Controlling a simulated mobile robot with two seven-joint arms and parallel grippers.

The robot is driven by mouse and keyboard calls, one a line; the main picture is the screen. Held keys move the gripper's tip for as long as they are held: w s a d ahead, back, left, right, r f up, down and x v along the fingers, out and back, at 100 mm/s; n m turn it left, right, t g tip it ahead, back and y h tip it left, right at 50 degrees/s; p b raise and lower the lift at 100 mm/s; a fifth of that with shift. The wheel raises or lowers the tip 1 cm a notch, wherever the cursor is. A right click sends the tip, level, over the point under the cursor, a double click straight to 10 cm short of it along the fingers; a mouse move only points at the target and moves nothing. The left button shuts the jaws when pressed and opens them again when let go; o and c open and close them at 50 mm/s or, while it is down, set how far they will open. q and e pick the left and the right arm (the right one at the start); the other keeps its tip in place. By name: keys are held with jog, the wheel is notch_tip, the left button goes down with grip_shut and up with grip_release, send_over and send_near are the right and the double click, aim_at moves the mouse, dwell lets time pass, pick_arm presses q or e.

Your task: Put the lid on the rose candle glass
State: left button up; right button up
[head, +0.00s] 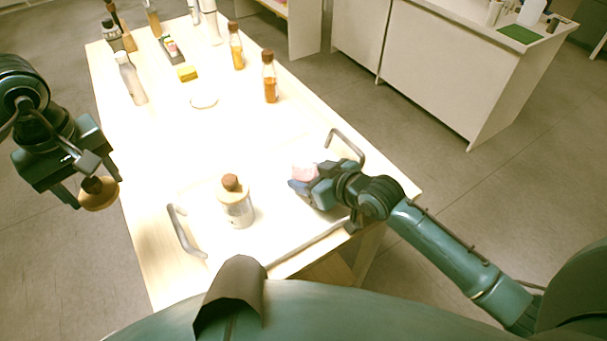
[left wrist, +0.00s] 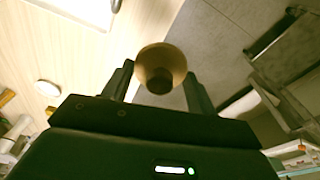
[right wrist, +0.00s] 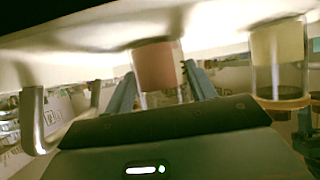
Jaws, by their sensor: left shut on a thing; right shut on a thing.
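The lid (head: 98,195), a tan wooden disc with a brown knob, is held in my left gripper (head: 88,186), out beyond the table's left edge. In the left wrist view the lid (left wrist: 161,58) sits between both fingers. The rose candle glass (head: 304,173) stands on the right part of a white tray (head: 275,235), with my right gripper (head: 306,180) shut around it. In the right wrist view, which looks upside down, the glass (right wrist: 157,68) shows pink wax and clear glass with no lid on it.
A lidded cream candle glass (head: 236,208) stands on the tray's left part. The tray has grey handles at left (head: 180,232) and right (head: 347,142). Two amber bottles (head: 270,82) (head: 236,48), a white bottle (head: 130,78), a white dish (head: 204,101) and a yellow block (head: 187,73) stand farther back.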

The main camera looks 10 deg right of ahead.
jog(key=c, duration=0.5)
jog(key=shift+c, duration=0.2)
pick_arm(q)
jog(key=shift+r+p, duration=0.4)
jog(key=shift+p, duration=0.05)
pick_arm(e)
notch_tip(320, 180, up, 10)
jog(key=shift+r, duration=0.1)
jog(key=o, duration=0.6)
jog(key=c, duration=1)
